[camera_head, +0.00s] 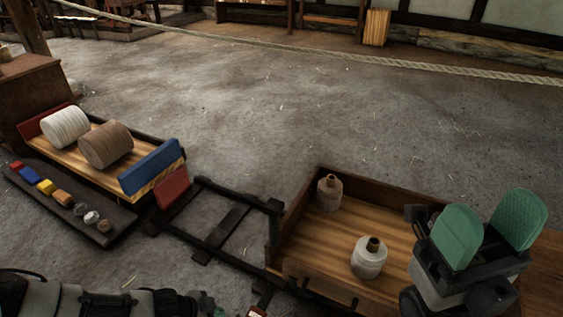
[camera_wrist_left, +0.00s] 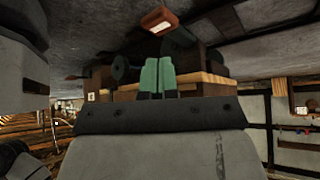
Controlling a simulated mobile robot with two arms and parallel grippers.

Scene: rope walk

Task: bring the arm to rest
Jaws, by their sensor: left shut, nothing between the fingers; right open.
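My left arm (camera_head: 90,297) lies low along the bottom left edge in the head view. Its gripper tip is only a small green and dark piece there, partly cut off. In the left wrist view the left gripper (camera_wrist_left: 157,76) has its two green fingers together, with nothing between them. My right gripper (camera_head: 488,215) is at the right in the head view, its two green pads wide apart and empty. It stands in front of the right part of a wooden tray cart (camera_head: 385,197), close to a grey jar (camera_head: 369,258).
A second jar (camera_head: 329,192) stands in the tray cart. A dark rail track (camera_head: 222,228) links it to a left cart with a white spool (camera_head: 65,126), a brown spool (camera_head: 106,145) and a blue end board (camera_head: 150,166). A rope (camera_head: 300,49) crosses the back. The middle floor is clear.

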